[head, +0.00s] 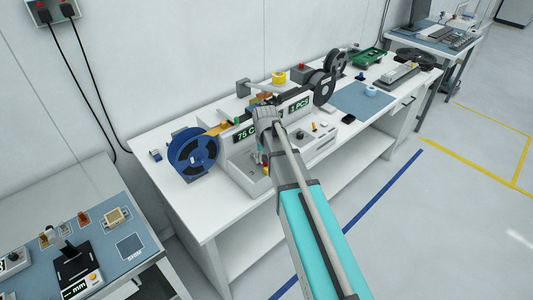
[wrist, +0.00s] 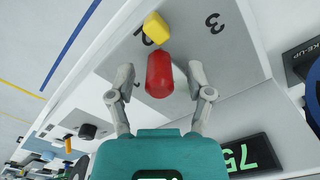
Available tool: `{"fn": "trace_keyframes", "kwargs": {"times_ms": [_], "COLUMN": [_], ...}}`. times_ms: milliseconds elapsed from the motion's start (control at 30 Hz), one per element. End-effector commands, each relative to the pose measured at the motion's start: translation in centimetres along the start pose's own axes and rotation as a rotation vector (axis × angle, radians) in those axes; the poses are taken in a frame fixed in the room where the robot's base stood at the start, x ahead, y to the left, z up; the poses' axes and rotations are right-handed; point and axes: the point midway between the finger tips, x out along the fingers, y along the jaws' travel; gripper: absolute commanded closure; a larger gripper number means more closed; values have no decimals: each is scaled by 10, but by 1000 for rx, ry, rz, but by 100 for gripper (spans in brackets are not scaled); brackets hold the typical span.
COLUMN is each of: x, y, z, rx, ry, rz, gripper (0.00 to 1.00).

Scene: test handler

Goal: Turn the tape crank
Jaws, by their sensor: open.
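A red, rounded, upright-looking piece (wrist: 160,75) lies between the fingertips of my gripper (wrist: 160,80) in the wrist view. The two grey fingers stand apart on either side of it, with a gap showing on each side. A yellow block (wrist: 156,28) sits just beyond the red piece. I cannot tell whether the red piece is the crank's knob; no crank arm shows clearly. In the head view my arm reaches to the front of the tape machine (head: 239,160), and hides part of it. A blue tape reel (head: 193,152) stands at the machine's left.
The white bench (head: 185,200) carries the machine, dark reels (head: 323,87) at its right and a blue mat (head: 364,98). A lit display (wrist: 246,157) is close to my gripper in the wrist view. Another bench stands at lower left. The floor at right is clear.

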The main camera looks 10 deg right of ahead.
Motion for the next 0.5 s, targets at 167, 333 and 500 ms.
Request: {"fn": "trace_keyframes", "kwargs": {"times_ms": [167, 333, 500], "x": [0, 0, 0], "y": [1, 2, 5], "z": [-1, -2, -5], "rx": [-13, -58, -137], "ry": [0, 0, 0], "rz": [0, 0, 0], "gripper": [34, 34, 34]}}
